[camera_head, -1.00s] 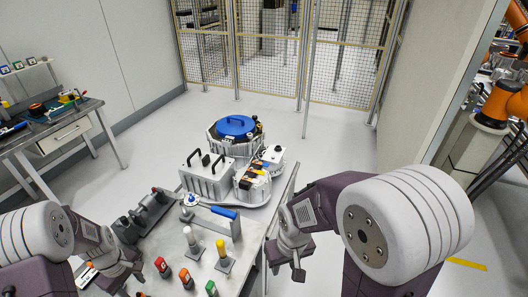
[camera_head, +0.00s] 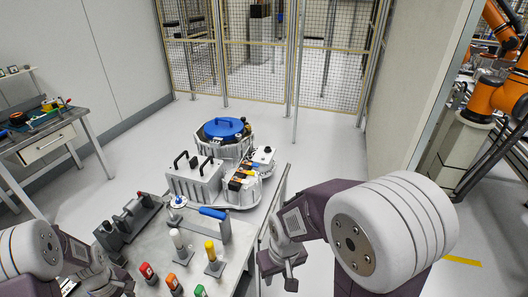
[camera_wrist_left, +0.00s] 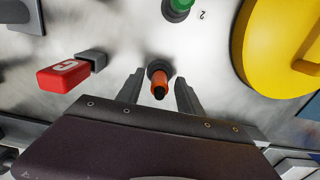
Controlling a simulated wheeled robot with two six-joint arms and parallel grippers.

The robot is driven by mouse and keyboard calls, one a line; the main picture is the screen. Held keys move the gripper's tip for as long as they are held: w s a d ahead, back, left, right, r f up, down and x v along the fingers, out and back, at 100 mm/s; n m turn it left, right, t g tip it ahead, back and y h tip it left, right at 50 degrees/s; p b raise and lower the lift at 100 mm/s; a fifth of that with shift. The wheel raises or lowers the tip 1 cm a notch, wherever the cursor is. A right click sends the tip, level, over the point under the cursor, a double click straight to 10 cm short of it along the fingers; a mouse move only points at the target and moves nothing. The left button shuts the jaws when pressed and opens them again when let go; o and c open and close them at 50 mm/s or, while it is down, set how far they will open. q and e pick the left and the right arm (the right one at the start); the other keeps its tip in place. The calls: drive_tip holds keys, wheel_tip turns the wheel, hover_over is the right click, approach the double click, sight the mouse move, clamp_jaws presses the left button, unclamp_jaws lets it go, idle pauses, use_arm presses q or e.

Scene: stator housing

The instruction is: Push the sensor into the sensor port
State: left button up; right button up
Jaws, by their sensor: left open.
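An orange-topped piece (camera_head: 172,282) stands on the grey table between a red piece (camera_head: 147,272) and a green piece (camera_head: 200,291). I cannot tell which piece is the sensor, nor make out the port. In the left wrist view, my left gripper (camera_wrist_left: 160,80) is open, its fingers either side of the orange piece (camera_wrist_left: 158,86); contact is not visible. The red piece (camera_wrist_left: 66,76), marked C, lies left and the green one (camera_wrist_left: 180,8) above. The stator housing (camera_head: 228,150) with a blue lid stands at the back. My right gripper (camera_head: 277,268) is at the table's right edge.
A white-handled tool (camera_head: 179,243) and a yellow-handled tool (camera_head: 212,254) stand on the table, with a blue-handled bracket (camera_head: 214,213) behind. A grey box (camera_head: 193,180) stands before the housing. A side bench (camera_head: 50,143) is at left.

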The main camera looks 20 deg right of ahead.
use_arm(q)
drive_tip(key=shift+w, duration=0.1)
idle(0.4)
clamp_jaws()
idle(1.3)
